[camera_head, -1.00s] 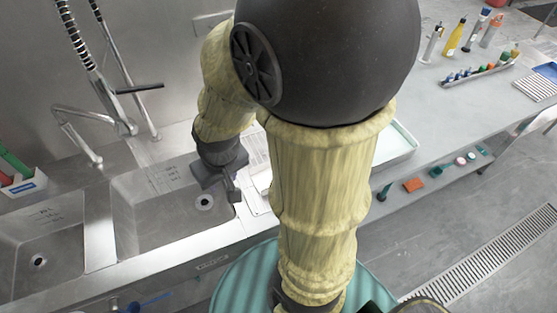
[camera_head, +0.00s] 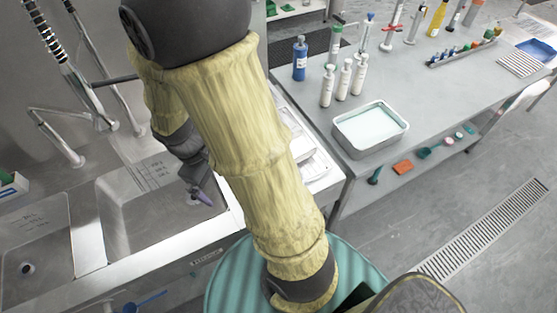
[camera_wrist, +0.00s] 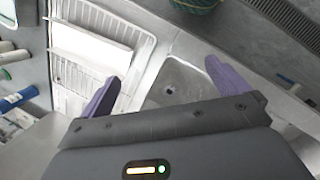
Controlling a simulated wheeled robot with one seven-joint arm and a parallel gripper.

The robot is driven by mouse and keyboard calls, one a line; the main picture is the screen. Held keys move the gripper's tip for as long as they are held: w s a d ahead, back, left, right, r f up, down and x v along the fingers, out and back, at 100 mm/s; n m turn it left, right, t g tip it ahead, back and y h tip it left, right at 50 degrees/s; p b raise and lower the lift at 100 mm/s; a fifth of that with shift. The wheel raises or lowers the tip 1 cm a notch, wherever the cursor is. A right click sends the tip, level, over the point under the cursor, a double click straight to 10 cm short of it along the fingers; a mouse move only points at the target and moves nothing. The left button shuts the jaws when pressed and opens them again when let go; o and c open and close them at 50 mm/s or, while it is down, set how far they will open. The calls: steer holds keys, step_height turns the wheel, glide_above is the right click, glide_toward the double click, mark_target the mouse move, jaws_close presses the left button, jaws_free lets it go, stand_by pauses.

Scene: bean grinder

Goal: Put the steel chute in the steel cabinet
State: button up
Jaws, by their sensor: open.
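My gripper (camera_wrist: 163,78) is open and empty in the wrist view, its two purple fingers spread wide. In the head view my gripper (camera_head: 200,187) hangs over the right side of the sink counter, partly hidden by my arm. I cannot make out a steel chute for certain in either view. A pale flat slab (camera_wrist: 92,45) lies on a white wire rack (camera_wrist: 72,100) in the wrist view, left of a sink basin (camera_wrist: 180,83). No cabinet can be clearly identified as the steel cabinet.
Two steel sink basins (camera_head: 38,240) and a spray tap (camera_head: 55,45) are at left. A steel table (camera_head: 450,100) at right holds a tray of pale liquid (camera_head: 370,128), white bottles (camera_head: 343,80) and a blue bottle (camera_head: 300,60). Open floor (camera_head: 430,215) lies in front of it.

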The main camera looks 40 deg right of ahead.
steer(key=w+d+f+n+h+b, duration=0.3)
steer(key=w+d+f+n+h, duration=0.3)
steer(key=w+f+n+h, duration=0.3)
step_height(320, 180, down, 2)
steer(key=shift+n+g+h+b, duration=0.35)
steer(key=shift+n+g+h, duration=0.05)
steer(key=shift+n+h, duration=0.65)
steer(key=p+x, duration=0.3)
steer(key=x, duration=0.9)
steer(key=shift+f, duration=0.2)
steer(key=shift+d, duration=0.1)
